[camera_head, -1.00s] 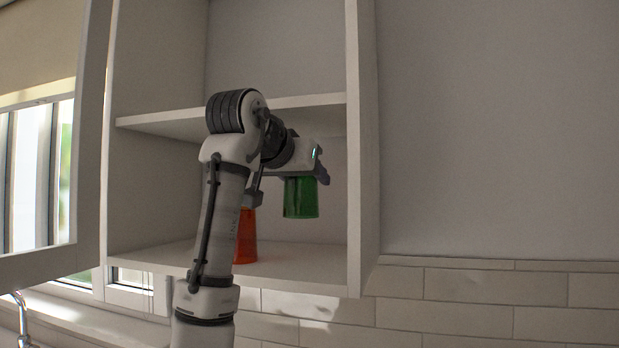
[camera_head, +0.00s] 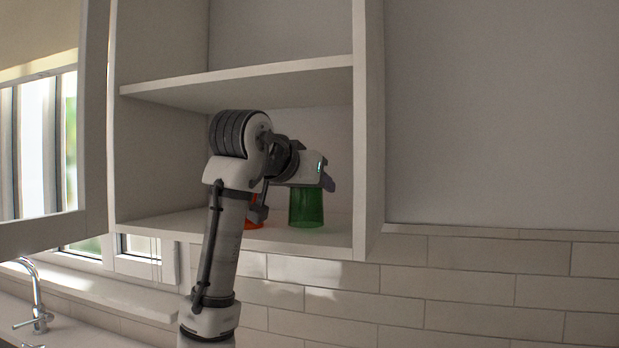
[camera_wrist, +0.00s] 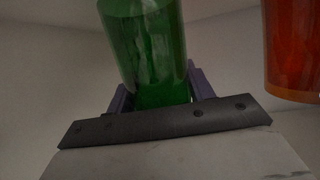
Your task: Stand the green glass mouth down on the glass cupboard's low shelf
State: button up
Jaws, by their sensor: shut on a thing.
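The green glass (camera_head: 306,208) is upside down, its wider end down, in the cupboard's lower compartment near the right wall. Its lower rim is at the low shelf (camera_head: 275,237) and looks to rest on it, though a tiny gap cannot be ruled out. My gripper (camera_head: 299,188) is shut on the upper part of the green glass. In the wrist view the green glass (camera_wrist: 148,45) sits between the fingers of my gripper (camera_wrist: 160,92). The glass looks upright, without clear tilt.
An orange-red glass (camera_head: 254,224) stands on the low shelf left of the green glass, mostly hidden by my arm; the wrist view shows it (camera_wrist: 292,50) apart from the green one. The upper shelf (camera_head: 250,80) is above my arm. The cupboard's right wall (camera_head: 367,150) is close.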

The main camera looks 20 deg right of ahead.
jog(key=shift+f+b, duration=0.35)
jog(key=shift+f, duration=0.3)
dwell(0.4)
jog(key=o, duration=1.2)
jog(key=shift+r, duration=0.1)
notch_tip(320, 180, up, 3)
jog(key=shift+f+p, duration=0.15)
jog(key=shift+p, duration=0.95)
jog(key=shift+r, duration=2.6)
jog(key=shift+f, duration=0.1)
